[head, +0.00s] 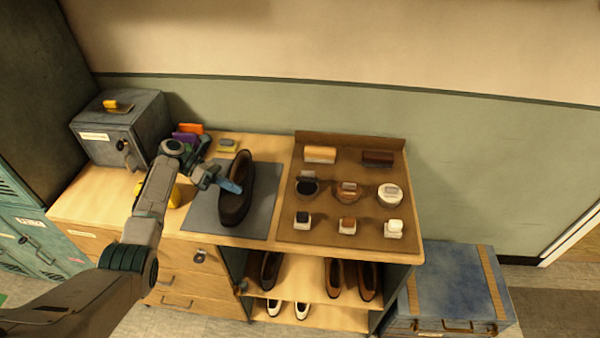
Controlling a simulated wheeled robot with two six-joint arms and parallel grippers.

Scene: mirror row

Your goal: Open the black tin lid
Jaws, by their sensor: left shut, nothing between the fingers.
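The black tin (307,188) is a round tin with a dark top, at the left of the middle row on the brown board (390,240). Something pale shows at its top edge; whether that is part of its lid is too small to tell. My left gripper (232,187) is shut and empty. It shows in front of the dark brown shoe (238,206), left of the black tin and apart from it. I cannot tell whether it touches the shoe. My right gripper is out of view.
The shoe lies on a grey mat (208,216). A brown tin (348,193) and a white tin (388,193) stand right of the black tin. Brushes (320,154) lie behind them, and small bottles (347,226) stand in front. A grey box (122,125) stands at the left.

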